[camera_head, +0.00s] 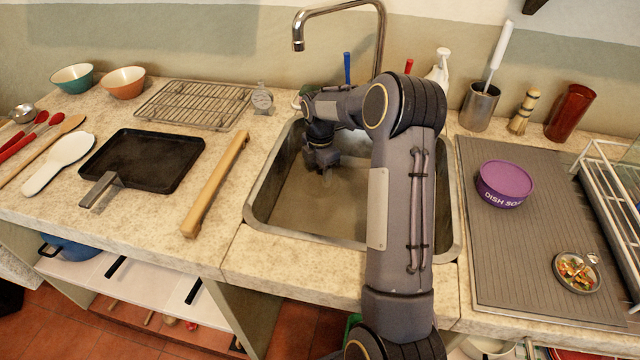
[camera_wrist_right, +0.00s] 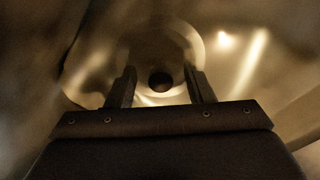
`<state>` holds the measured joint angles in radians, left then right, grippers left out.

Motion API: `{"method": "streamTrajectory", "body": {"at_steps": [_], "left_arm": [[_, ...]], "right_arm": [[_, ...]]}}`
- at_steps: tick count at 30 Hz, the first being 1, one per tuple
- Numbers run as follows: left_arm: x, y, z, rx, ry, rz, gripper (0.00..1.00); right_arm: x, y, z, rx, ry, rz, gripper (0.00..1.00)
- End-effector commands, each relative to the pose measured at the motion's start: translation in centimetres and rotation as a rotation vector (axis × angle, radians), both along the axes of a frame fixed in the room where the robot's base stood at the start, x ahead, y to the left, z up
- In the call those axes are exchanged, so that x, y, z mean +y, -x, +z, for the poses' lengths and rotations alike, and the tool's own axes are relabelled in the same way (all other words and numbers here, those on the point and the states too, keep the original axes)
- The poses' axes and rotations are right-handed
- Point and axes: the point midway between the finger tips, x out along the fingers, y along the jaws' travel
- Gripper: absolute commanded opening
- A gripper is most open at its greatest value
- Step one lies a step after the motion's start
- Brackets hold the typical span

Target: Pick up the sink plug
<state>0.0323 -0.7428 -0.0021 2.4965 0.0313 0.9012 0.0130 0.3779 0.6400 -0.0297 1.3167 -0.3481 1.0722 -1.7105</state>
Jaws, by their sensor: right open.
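My right gripper (camera_head: 325,166) reaches down into the metal sink (camera_head: 270,198), near its back left part. In the right wrist view the gripper (camera_wrist_right: 161,84) is open, its two dark fingers apart and pointing at a pale round recess in the sink floor. A small dark round spot (camera_wrist_right: 161,82) sits in that recess, between the fingertips. I cannot tell whether it is the sink plug or the open drain hole. Nothing is held between the fingers. In the head view my right arm hides part of the sink. My left gripper is not in view.
The tap (camera_head: 340,10) stands behind the sink. A purple tub (camera_head: 505,183) and a small dish of scraps (camera_head: 577,272) are on the grey mat (camera_head: 530,240) at right.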

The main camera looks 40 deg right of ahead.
Motion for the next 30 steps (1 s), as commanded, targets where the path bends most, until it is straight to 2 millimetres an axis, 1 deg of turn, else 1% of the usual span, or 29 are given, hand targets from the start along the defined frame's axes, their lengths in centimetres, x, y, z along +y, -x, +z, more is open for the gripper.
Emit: {"method": "streamTrajectory", "body": {"at_steps": [3, 8, 9, 18, 20, 26, 30], "left_arm": [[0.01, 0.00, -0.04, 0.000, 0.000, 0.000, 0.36], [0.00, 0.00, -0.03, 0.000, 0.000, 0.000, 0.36], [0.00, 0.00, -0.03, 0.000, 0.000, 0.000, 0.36], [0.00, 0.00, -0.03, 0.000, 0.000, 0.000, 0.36], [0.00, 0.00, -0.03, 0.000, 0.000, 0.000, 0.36], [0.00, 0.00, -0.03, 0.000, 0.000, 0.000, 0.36], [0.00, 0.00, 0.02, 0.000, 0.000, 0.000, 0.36]], "right_arm": [[-0.02, -0.02, -0.57, -0.002, 0.000, -0.001, 0.47], [-0.01, -0.02, -0.56, -0.002, 0.000, -0.001, 0.47], [0.00, -0.02, -0.56, -0.002, 0.000, -0.001, 0.46], [0.02, -0.02, -0.53, -0.002, 0.000, -0.001, 0.07], [0.02, -0.02, -0.53, -0.002, 0.000, -0.001, 0.00], [0.02, -0.03, -0.50, -0.002, 0.000, -0.001, 0.00], [0.00, -0.06, -0.13, -0.003, 0.000, -0.001, 0.00]]}}
